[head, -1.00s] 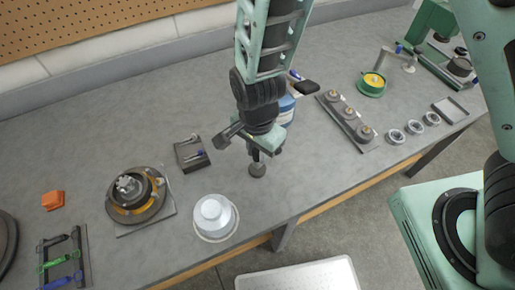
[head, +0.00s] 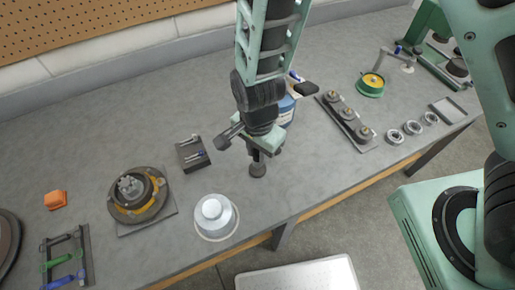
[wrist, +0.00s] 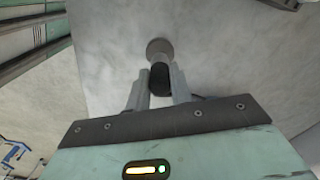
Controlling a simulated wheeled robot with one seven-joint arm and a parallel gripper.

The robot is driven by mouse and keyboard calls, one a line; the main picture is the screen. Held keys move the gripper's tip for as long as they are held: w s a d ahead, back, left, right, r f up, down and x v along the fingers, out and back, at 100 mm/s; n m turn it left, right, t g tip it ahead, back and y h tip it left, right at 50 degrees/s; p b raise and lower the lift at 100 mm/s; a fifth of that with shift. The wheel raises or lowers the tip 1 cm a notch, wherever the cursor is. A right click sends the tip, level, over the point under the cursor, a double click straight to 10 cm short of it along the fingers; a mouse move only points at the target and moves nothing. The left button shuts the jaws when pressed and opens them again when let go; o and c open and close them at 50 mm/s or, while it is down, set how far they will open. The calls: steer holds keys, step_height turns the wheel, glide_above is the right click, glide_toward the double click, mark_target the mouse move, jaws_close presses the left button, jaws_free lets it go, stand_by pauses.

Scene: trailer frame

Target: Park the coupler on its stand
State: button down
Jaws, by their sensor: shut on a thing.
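My gripper (head: 259,152) is over the middle of the bench, pointing down and shut on a small dark piece with a round grey end (head: 257,171). In the wrist view, the dark grip of this held piece (wrist: 159,78) is between the two fingers, and its round grey end (wrist: 160,48) points away from me. It looks like the coupler, but I cannot be sure. I cannot tell whether its end touches the bench. No stand can be named with certainty. A pale domed piece on a round base (head: 215,212) is left of and nearer than the gripper.
A dark tray with bolts (head: 193,153) and a round flange on a plate (head: 137,193) are to the left. A blue-and-white container (head: 286,108) stands close behind the gripper. A rail with several knobs (head: 345,122) and grey rings (head: 412,127) are to the right.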

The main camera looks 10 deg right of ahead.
steer(key=shift+f, duration=0.9)
stand_by(2.0)
steer(key=c, duration=0.7)
jaws_free()
steer(key=shift+c, duration=0.2)
steer(key=shift+r+p, duration=3.55)
steer(key=shift+p, duration=0.2)
